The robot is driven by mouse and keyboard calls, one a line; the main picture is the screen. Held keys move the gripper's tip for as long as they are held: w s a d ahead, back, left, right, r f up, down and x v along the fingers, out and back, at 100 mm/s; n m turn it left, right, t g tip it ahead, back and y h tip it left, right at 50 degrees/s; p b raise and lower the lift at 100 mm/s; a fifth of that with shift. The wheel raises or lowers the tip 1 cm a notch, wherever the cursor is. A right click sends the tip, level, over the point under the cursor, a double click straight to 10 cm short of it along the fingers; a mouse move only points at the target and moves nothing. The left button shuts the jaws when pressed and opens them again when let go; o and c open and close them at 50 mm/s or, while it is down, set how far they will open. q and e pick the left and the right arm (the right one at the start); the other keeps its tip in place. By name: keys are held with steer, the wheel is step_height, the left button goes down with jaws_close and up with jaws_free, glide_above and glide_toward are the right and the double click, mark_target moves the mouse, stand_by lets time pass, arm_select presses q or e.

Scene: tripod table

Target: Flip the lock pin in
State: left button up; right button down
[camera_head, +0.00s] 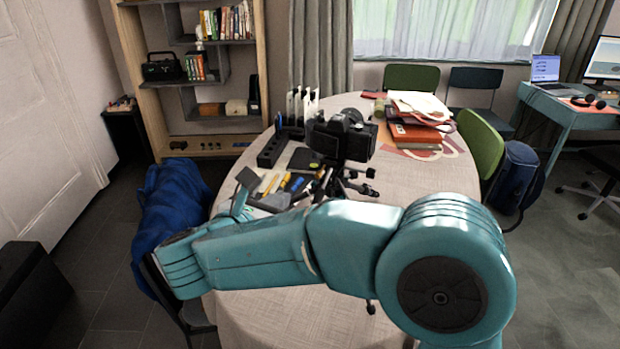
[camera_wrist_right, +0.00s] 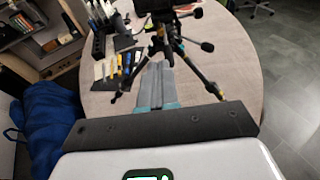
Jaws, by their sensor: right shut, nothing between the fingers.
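A black camera (camera_head: 342,137) sits on a dark tripod (camera_head: 347,182) on the round table. The wrist view shows the tripod (camera_wrist_right: 165,38) with its legs spread and side knobs or levers sticking out. I cannot make out the lock pin. My right arm reaches across the front of the head view, hiding the lower tripod. My right gripper (camera_wrist_right: 159,68) is shut and empty, its fingers pointing toward the tripod between its legs. Contact with the tripod cannot be told. My left gripper is not in view.
The table (camera_head: 440,182) has a pale cloth. Pens and tools (camera_head: 283,183) lie left of the tripod, near a black organizer (camera_head: 272,150). Folders and papers (camera_head: 415,132) are at the back right. A blue cloth (camera_head: 172,205) hangs over a chair at left. The right side of the table is clear.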

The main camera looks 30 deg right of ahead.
mark_target(317, 176)
steer(key=p+x, duration=0.2)
steer(key=x, duration=1.2)
steer(key=shift+s+p, duration=0.1)
steer(key=shift+p, duration=0.3)
